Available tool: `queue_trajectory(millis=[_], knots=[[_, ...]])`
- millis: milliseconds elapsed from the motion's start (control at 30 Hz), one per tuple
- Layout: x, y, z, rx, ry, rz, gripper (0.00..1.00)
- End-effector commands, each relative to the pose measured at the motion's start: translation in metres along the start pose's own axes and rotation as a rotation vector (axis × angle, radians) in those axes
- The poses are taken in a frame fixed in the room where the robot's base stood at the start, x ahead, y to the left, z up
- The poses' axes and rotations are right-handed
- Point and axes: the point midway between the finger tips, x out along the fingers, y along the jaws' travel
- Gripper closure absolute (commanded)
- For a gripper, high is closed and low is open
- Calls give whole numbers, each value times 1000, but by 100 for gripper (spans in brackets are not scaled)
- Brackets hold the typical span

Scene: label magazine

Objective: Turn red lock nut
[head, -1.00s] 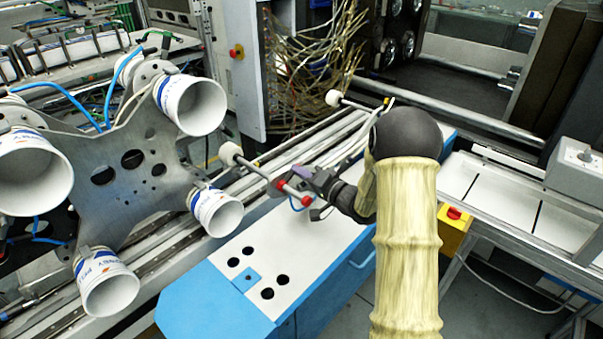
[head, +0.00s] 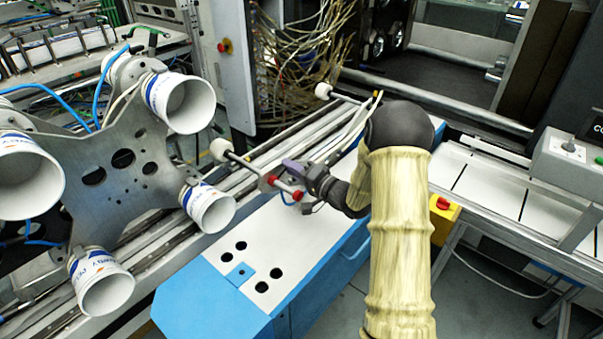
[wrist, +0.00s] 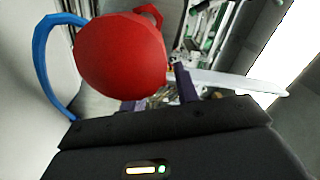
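Two small red parts show in the head view at the end of a metal bar with a white roller: a left red part (head: 271,180) and a right red lock nut (head: 297,195). I cannot tell which is meant. My gripper (head: 294,170), with purple fingers, is right beside them. In the wrist view a large faceted red knob (wrist: 120,55) fills the upper left, close to the camera. A smaller red part (wrist: 150,16) shows behind it. The purple fingers of my gripper (wrist: 160,95) are partly hidden by the knob, so their grip is unclear.
A blue hose (wrist: 45,60) curves beside the knob. A metal plate (head: 130,185) with several white cups stands at left. A blue cabinet (head: 215,300) with a white, holed top lies below my arm. Loose wires (head: 300,50) hang behind.

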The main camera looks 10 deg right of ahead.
Motion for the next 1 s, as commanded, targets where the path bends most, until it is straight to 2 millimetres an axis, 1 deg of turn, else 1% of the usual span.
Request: queue_trajectory(millis=[167,267,800,900,1000], knots=[[-14,1,-1,0,3,1,69],[-29,1,-1,0,4,2,69],[-137,2,-1,1,4,3,69],[-154,1,-1,0,4,2,69],[-166,1,-1,0,2,2,69]])
